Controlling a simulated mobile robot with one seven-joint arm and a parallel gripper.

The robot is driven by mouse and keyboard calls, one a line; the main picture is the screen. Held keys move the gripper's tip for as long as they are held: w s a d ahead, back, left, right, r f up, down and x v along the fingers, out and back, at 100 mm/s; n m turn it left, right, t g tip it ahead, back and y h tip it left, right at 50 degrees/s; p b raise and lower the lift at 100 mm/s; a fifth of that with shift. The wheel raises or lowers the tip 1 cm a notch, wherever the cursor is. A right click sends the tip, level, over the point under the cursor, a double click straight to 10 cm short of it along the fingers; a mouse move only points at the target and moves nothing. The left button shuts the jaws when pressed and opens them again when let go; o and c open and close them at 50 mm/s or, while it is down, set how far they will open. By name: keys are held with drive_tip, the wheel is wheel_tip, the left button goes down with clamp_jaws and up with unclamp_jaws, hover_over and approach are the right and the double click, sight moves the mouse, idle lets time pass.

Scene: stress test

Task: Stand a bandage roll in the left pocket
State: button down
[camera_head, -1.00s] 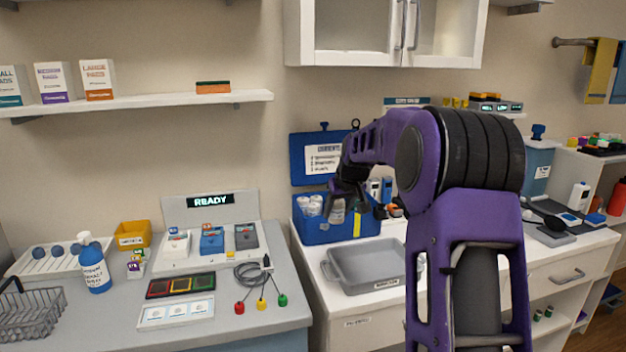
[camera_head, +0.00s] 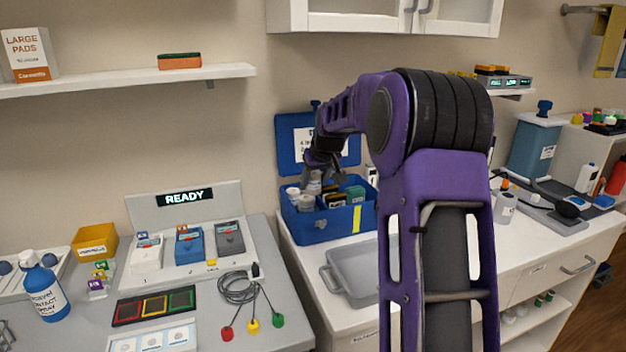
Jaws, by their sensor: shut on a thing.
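My gripper (camera_head: 318,172) is above the back left part of the open blue kit box (camera_head: 320,228). It is shut on a pale bandage roll (camera_head: 314,184), held roughly upright. The held roll is over or just behind the left pocket; its lower end is partly hidden, so I cannot tell whether it touches anything. Two other white rolls stand in the left pocket, one at the left (camera_head: 293,195) and one in front (camera_head: 306,203). Dark packets (camera_head: 335,200) and a green item (camera_head: 355,194) fill the box farther right.
The box's raised blue lid (camera_head: 290,150) stands behind my gripper. A grey tray (camera_head: 352,275) lies in front of the box, partly hidden by my arm. A READY console (camera_head: 185,198) stands on the left counter. A white cabinet (camera_head: 350,15) hangs above.

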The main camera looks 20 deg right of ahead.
drive_tip(key=shift+f+b, duration=1.8)
drive_tip(key=shift+f, duration=2.1)
drive_tip(key=shift+c, duration=1)
unclamp_jaws()
drive_tip(key=p+v, duration=0.2)
drive_tip(key=v, duration=1.5)
drive_tip(key=shift+r, duration=0.2)
